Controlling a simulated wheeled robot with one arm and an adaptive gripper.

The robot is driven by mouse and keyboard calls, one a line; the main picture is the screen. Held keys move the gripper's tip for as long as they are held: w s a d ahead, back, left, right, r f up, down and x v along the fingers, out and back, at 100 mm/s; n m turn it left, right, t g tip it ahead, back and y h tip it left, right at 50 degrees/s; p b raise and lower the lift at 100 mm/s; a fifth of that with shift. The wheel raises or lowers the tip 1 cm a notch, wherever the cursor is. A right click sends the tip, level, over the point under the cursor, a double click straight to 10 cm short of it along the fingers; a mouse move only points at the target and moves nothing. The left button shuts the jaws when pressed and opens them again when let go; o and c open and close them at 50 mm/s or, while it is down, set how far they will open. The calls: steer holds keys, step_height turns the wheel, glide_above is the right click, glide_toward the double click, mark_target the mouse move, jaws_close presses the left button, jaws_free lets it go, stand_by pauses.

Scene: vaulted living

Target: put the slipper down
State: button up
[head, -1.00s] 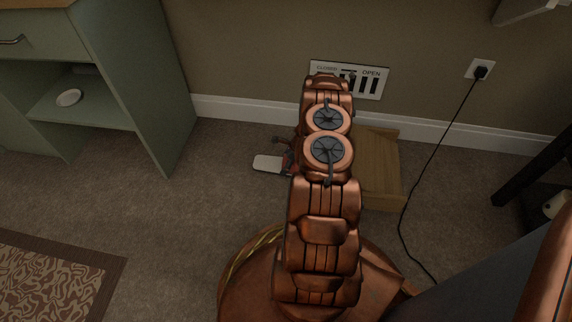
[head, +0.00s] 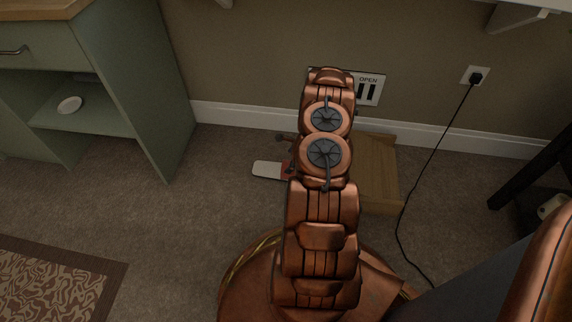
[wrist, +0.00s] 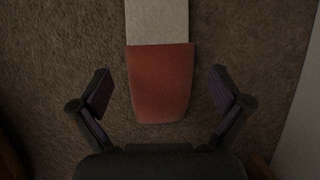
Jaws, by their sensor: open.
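The slipper (head: 268,169) lies on the carpet left of my arm in the head view, with its pale sole end showing and the rest mostly hidden by my arm. In the wrist view the slipper (wrist: 160,82) has a red-orange toe part and a pale grey-white part running off the top edge. My gripper (wrist: 161,82) is open, one finger on each side of the red part, with a gap to it on both sides. In the head view my gripper is mostly hidden behind my arm.
A wooden box-like piece (head: 380,175) stands on the floor just right of my arm. A green cabinet (head: 140,100) is at left, and a patterned rug (head: 50,285) at front left. A black cord (head: 430,165) runs from the wall outlet (head: 475,76). Carpet between cabinet and slipper is clear.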

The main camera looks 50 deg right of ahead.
steer(key=p+v, duration=0.1)
steer(key=v, duration=0.5)
steer(key=shift+p, duration=0.3)
steer(key=shift+a+r, duration=0.1)
steer(key=shift+r, duration=0.2)
steer(key=w+a+r+n+g+y, duration=0.1)
steer(key=w+a+r+n, duration=0.25)
steer(key=a+r, duration=0.4)
steer(key=w+a+r+n+y, duration=0.1)
steer(key=w+a+r+n, duration=0.25)
steer(key=a+r, duration=0.4)
steer(key=s+a+r+n+g, duration=0.2)
steer(key=s+a+r+n, duration=0.2)
steer(key=a+r+n, duration=0.7)
steer(key=s+a+r+n+g+h, duration=0.1)
steer(key=s+a+r+n+g, duration=0.25)
steer(key=s+a+r, duration=0.85)
steer(key=s+a+r+n+h, duration=0.1)
steer(key=s+n, duration=0.3)
steer(key=s, duration=0.4)
steer(key=s+a+r+n+h, duration=0.1)
steer(key=s+r+n+h, duration=0.1)
steer(key=s, duration=0.6)
steer(key=shift+s+a+r+n+g+h, duration=0.3)
steer(key=shift+s+r+n+g, duration=0.1)
steer(key=shift+r+n, duration=0.45)
